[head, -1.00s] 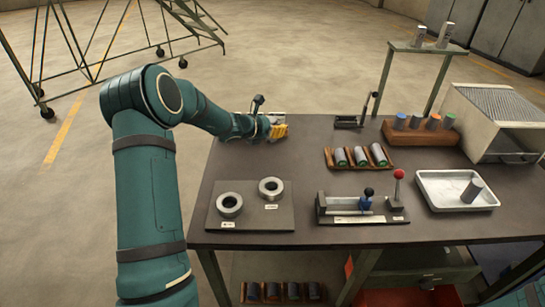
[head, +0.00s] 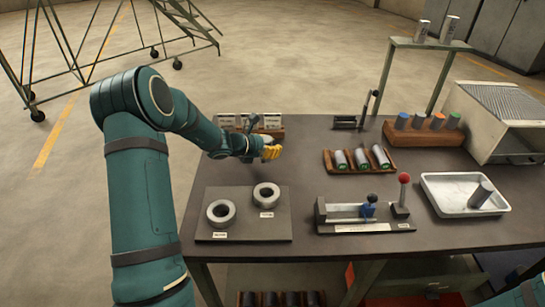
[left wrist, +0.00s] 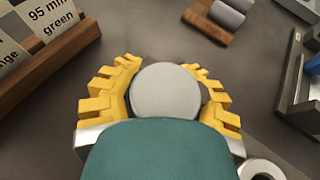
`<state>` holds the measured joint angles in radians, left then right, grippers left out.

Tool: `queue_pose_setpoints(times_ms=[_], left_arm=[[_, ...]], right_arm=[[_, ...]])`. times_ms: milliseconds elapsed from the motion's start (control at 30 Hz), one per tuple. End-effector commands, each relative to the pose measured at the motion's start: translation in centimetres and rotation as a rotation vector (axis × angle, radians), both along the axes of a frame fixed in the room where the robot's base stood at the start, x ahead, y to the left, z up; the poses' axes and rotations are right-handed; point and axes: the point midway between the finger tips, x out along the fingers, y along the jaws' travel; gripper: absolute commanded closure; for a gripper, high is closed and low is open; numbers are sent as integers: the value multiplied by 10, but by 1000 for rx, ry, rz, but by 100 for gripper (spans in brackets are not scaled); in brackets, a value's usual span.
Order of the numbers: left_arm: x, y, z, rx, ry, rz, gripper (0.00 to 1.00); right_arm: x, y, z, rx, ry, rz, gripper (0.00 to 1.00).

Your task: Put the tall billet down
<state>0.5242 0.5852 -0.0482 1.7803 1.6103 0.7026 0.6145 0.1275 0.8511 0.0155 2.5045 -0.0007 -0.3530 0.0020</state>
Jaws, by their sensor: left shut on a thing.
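My left gripper (head: 271,151) has yellow fingers and is above the dark table, behind the two grey rings. In the left wrist view the same gripper (left wrist: 165,95) is shut on a grey billet (left wrist: 167,88), seen end-on as a round face between the fingers. The billet's length is hidden in this view, and it cannot be made out in the head view. I cannot tell whether its lower end touches the table (head: 300,175). My right gripper is not in view.
A wooden card holder (head: 236,129) stands behind my left gripper. Two rings (head: 221,212) sit on a plate in front. A wooden rack (head: 340,170) with grey billets, a gauge (head: 350,212) and a white tray (head: 447,208) stand to the right. Bare table lies between.

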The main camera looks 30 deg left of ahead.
Motion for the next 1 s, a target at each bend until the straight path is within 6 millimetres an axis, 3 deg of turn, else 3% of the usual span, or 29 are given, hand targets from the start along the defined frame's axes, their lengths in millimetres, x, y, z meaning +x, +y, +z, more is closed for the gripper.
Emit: queue_pose_setpoints(times_ms=[267, 700, 733, 800, 1000], left_arm=[[1, 0, -32, -1, -2, 1, 100], [1, 0, -37, 0, -3, 0, 100], [0, 0, -38, -1, 2, 2, 68], [0, 0, -38, -1, 2, 2, 44], [0, 0, -38, 0, 1, 1, 41]], right_arm=[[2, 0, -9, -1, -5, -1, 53], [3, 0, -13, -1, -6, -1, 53], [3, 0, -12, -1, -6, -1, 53], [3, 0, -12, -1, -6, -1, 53], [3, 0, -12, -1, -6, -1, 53]])
